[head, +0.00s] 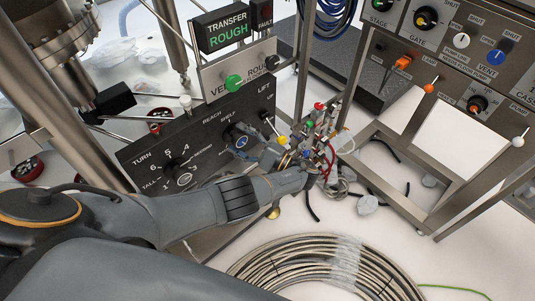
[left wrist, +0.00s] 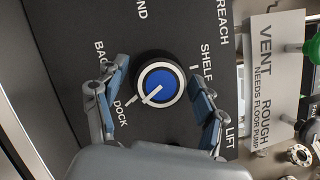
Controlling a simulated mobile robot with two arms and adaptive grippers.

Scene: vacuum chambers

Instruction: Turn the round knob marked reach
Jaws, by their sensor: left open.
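The reach knob (left wrist: 160,83) is round, with a blue face, a white ring and a white pointer line, on a dark panel. In the left wrist view its pointer aims down-left toward the DOCK mark; the SHELF mark is up-right of it. In the head view the knob (head: 241,140) sits below the word REACH. My left gripper (left wrist: 168,88) is open, one finger on each side of the knob, with visible gaps on both sides. Contact is not visible. It also shows in the head view (head: 268,155), just right of the knob. My right gripper is not in view.
On the same panel (head: 140,155) are a TURN dial (head: 176,171) at left and a LIFT lever (head: 273,128) at right. A green VENT knob (head: 234,81) is above. A coiled hose (head: 250,265) lies below my arm. Another control panel (head: 450,60) stands at right.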

